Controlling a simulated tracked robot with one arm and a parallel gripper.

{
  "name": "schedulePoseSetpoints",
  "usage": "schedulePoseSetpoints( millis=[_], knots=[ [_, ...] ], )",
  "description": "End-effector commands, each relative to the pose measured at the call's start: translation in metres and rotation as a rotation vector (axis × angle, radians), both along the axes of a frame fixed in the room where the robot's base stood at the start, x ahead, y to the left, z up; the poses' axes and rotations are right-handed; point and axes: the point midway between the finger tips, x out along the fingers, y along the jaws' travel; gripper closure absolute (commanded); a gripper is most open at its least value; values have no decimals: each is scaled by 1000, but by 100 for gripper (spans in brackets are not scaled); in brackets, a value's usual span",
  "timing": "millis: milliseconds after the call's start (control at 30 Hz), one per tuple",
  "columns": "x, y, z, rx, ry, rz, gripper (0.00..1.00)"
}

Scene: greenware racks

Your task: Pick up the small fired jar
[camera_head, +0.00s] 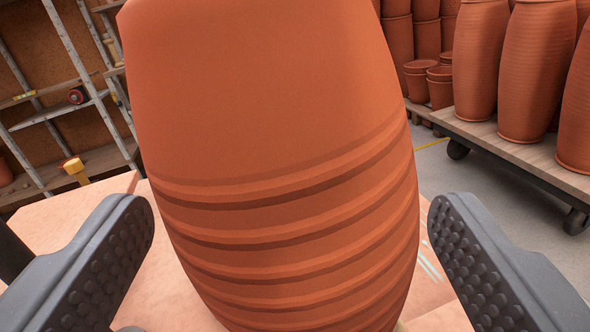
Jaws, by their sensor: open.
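A reddish-orange clay jar (275,130) with raised ridges around its lower part fills the middle of the camera view. It looks slightly tilted in the picture, and its top and bottom ends are cut off or hidden. My gripper (292,245) is open. One dark, studded finger is on the left of the jar and one on the right. There are visible gaps between both fingers and the jar's sides, so neither appears to touch it.
A pale pinkish surface (160,275) lies below and behind the jar. At the right, a low wheeled cart (520,155) carries several tall clay jars. Metal shelving (70,110) stands at the back left. Grey floor (450,175) shows between surface and cart.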

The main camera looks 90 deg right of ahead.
Motion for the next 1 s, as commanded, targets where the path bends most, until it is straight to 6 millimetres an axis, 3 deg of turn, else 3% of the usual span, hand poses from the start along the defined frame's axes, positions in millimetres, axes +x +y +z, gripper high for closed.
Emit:
schedulePoseSetpoints(
  millis=[300,667,867,1000],
  knots=[
    [-7,-33,-1,-4,0,-2,17],
    [-7,-38,-2,-1,0,1,17],
    [-7,-38,-1,-1,0,1,70],
    [-7,-38,-1,-1,0,2,72]
  ],
)
